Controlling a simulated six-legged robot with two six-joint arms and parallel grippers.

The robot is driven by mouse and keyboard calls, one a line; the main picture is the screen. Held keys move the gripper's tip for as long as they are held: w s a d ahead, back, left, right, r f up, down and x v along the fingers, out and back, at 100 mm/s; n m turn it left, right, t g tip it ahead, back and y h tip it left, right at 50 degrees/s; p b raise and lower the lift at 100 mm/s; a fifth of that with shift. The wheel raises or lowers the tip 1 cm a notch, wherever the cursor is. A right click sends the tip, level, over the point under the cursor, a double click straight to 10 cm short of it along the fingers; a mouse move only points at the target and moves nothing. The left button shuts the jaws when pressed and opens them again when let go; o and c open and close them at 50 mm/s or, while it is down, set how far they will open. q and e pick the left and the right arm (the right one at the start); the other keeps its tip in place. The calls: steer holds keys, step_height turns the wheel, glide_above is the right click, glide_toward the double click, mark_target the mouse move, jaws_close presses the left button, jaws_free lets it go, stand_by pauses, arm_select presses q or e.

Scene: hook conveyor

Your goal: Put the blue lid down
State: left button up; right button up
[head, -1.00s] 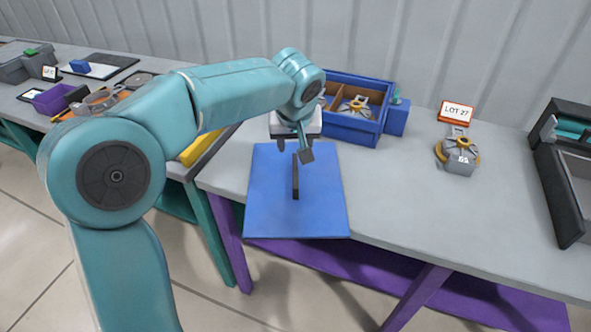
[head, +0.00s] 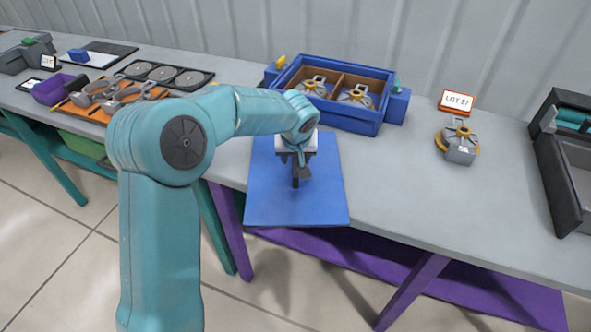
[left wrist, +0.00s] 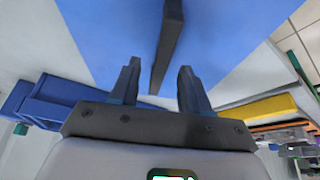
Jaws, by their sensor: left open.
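The blue lid (head: 318,203) is a flat square panel lying on the grey table, its near edge out past the table's front edge. A dark upright bar-shaped handle (left wrist: 167,45) stands on it. In the head view my left gripper (head: 298,165) is over the lid and mostly covers the handle. In the left wrist view the open left gripper (left wrist: 159,63) has one finger on each side of the handle's end, with gaps on both sides. My right gripper is not in view.
Behind the lid is a blue open box (head: 345,118) with grey-and-orange parts in its compartments. A similar part (head: 459,145) and a LOT 27 sign (head: 457,102) stand to the right. A black-framed bin (head: 562,165) is at far right.

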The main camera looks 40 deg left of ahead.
arm_select(q)
steer(key=shift+x, duration=0.9)
steer(key=shift+r, duration=0.1)
steer(key=shift+f+b, duration=0.25)
steer(key=shift+b, duration=0.25)
jaws_close()
stand_by(1.3)
